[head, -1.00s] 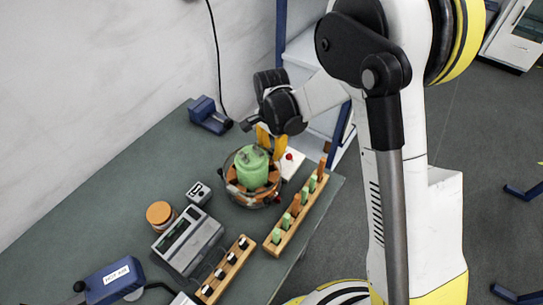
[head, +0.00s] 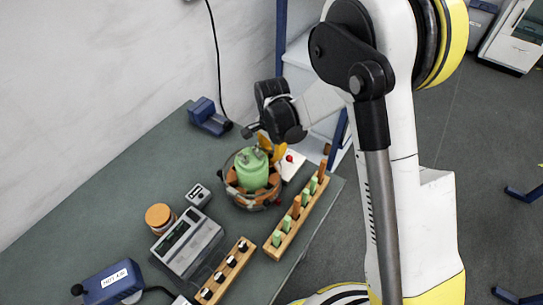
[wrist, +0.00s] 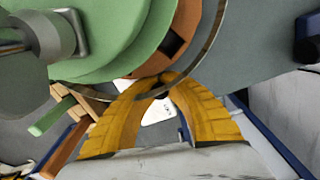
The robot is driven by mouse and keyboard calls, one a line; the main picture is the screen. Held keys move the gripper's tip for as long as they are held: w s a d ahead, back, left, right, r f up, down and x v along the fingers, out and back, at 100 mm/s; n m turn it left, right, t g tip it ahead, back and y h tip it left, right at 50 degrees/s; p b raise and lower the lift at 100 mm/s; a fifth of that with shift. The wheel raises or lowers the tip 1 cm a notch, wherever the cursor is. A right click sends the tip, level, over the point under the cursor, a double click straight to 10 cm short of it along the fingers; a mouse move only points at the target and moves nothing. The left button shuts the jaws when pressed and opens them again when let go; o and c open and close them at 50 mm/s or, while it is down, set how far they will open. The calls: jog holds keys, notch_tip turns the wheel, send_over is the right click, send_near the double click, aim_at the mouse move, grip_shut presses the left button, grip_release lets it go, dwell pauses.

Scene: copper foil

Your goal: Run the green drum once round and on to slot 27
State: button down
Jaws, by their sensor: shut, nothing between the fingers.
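The green drum (head: 252,172) stands upright in a round holder (head: 262,199) with orange-brown blocks around it. The drum has small metal posts on top. In the wrist view the drum (wrist: 110,45) fills the upper left, with a grey metal knob in front of it. An orange-brown part with a dark square opening (wrist: 172,43) shows beside it. My gripper (head: 267,150) is at the drum's far right side, its yellow fingers pointing down. In the wrist view my fingertips (wrist: 160,82) meet at the thin curved rim, with nothing between them. No slot numbers are readable.
A wooden rack of green and orange pegs (head: 297,215) stands right of the holder, near the table edge. A white box with a red button (head: 290,160) is behind it. A grey meter (head: 187,243), an orange-lidded jar (head: 159,216) and a small grey box (head: 198,195) stand left.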

jog(key=shift+s+d+f+m+b, duration=0.1)
jog(key=shift+s+d+m+b, duration=0.2)
jog(key=shift+m, duration=0.2)
jog(key=s+d+m, duration=0.1)
jog(key=s+m+b, duration=0.1)
jog(key=m, duration=0.1)
jog(key=shift+d, duration=0.4)
jog(key=shift+r, duration=0.2)
jog(key=c, duration=1.6)
grip_release()
jog(key=shift+s, duration=0.15)
notch_tip(320, 180, up, 12)
